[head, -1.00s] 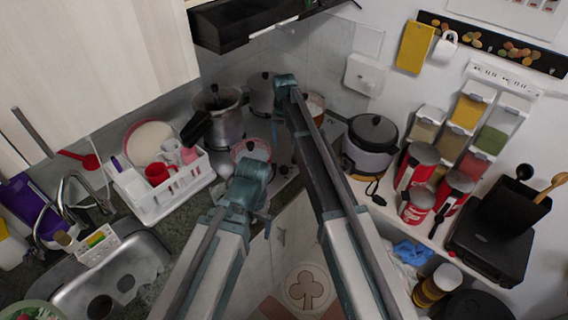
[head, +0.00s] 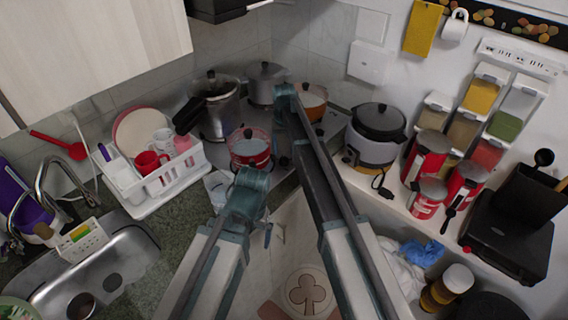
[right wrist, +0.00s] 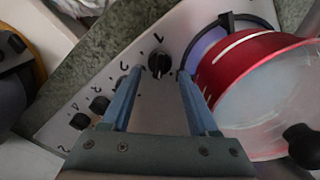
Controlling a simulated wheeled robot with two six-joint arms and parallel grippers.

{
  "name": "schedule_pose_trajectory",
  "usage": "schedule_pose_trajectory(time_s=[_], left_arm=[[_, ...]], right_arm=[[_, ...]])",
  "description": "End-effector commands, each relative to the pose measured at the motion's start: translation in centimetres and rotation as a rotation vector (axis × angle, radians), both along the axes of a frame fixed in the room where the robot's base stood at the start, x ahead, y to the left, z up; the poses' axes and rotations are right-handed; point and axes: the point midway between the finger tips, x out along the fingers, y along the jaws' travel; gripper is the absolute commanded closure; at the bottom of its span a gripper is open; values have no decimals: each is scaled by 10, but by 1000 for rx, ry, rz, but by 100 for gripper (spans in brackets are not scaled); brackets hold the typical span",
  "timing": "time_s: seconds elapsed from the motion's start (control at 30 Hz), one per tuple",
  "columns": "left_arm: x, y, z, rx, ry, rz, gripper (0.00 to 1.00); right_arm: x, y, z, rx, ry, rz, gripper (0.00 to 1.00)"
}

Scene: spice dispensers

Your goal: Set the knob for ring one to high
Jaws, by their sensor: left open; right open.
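In the right wrist view, a black knob (right wrist: 158,64) sits on the pale stove panel (right wrist: 140,55), with a mark that looks like a 1 beside it. My right gripper (right wrist: 159,72) is open, with one finger on each side of this knob; I cannot tell whether they touch it. More black knobs (right wrist: 99,104) run down to the lower left. In the head view, my right gripper (head: 284,97) is over the stove, hiding the knobs. My left gripper (head: 252,183) is open, lower, in front of the red pot (head: 249,150).
The red pot also shows close to the right finger in the right wrist view (right wrist: 250,75). A silver pot (head: 219,112), another pot (head: 267,84) and an orange pot (head: 312,97) stand on the stove. A rice cooker (head: 374,140) stands at right, a dish rack (head: 160,185) at left.

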Motion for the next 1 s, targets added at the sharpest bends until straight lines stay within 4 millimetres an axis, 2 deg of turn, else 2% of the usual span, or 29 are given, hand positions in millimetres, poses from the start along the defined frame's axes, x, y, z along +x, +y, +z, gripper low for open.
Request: schedule_pose_trajectory(time_s=[0.03, 0.2, 0.33, 0.63, 0.93, 0.97, 1.0], left_arm=[[0, 0, -15, 0, 0, 1, 0], [0, 0, -34, 0, 0, 1, 0], [0, 0, -40, 0, 0, 1, 0], [0, 0, -39, 0, 0, 1, 0], [0, 0, -39, 0, 0, 1, 0], [0, 0, -39, 0, 0, 1, 0], [0, 0, -39, 0, 0, 1, 0]], right_arm=[[0, 0, -15, 0, 0, 0, 39], [0, 0, -34, 0, 0, 0, 39], [0, 0, -40, 0, 0, 0, 39], [0, 0, -39, 0, 0, 0, 41], [0, 0, -39, 0, 0, 0, 95], [0, 0, -39, 0, 0, 0, 100], [0, 0, -39, 0, 0, 0, 100]])
